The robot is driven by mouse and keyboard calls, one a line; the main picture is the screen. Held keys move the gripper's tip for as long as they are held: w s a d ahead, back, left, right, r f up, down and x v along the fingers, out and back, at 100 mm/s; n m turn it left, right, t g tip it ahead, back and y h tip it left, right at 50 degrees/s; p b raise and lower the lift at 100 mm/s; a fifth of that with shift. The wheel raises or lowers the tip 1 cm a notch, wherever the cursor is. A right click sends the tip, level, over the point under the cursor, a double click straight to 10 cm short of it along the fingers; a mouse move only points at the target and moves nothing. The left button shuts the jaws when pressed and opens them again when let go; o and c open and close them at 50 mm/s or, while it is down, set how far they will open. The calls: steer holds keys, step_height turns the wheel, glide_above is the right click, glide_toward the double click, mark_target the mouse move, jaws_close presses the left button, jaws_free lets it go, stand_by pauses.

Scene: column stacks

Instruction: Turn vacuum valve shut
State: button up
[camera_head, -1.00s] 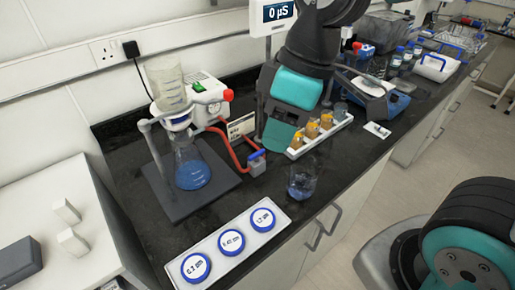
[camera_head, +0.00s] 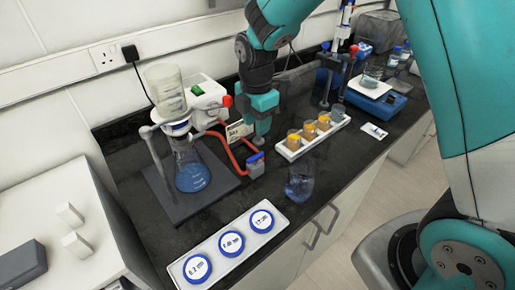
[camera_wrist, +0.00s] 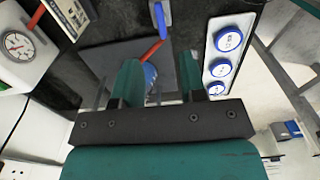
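The vacuum valve (camera_head: 256,168) is a small grey block with a blue lever, standing on the dark bench at the end of the red hose (camera_head: 232,152). In the wrist view its blue lever (camera_wrist: 158,18) shows at the top, beyond the fingertips. My gripper (camera_head: 262,136) points down behind the valve, apart from it. In the wrist view my gripper (camera_wrist: 160,80) has its two fingers apart with nothing gripped. The filter flask (camera_head: 192,172) with blue liquid stands left of the valve under a clear funnel (camera_head: 165,90).
A white pump (camera_head: 207,92) with a green switch and a small sign (camera_head: 236,132) stand behind the valve. A rack of amber vials (camera_head: 309,135) is to the right. A beaker (camera_head: 299,184) and a filter tray (camera_head: 208,262) are in front. The gauge (camera_wrist: 17,45) shows in the wrist view.

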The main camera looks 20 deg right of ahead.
mark_target(257, 154)
step_height(257, 154, down, 10)
steer(key=shift+f+p, duration=0.25)
steer(key=shift+p, duration=0.7)
jaws_close()
